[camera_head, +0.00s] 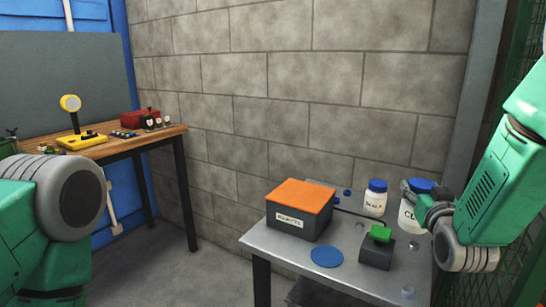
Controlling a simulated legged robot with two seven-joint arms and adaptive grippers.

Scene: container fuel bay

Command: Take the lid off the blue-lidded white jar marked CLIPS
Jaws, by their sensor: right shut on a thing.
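The white jar marked CLIPS (408,220) stands at the back right of the grey metal table, with only the start of its label readable. Its blue lid (419,184) is at the jar's mouth. My right gripper (422,194) reaches in from the right and is shut on the blue lid, with grey finger parts at the lid's left and right. The gripper hides part of the jar's upper body, and I cannot tell whether the lid is seated or slightly raised. My left arm shows at the left edge, but its gripper is out of view.
On the metal table (290,255) are another blue-lidded white jar (376,199), an orange-topped grey box (299,213), a flat blue disc (327,257) and a dark block with a green top (378,247). A wooden bench (135,143) with small items stands far left.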

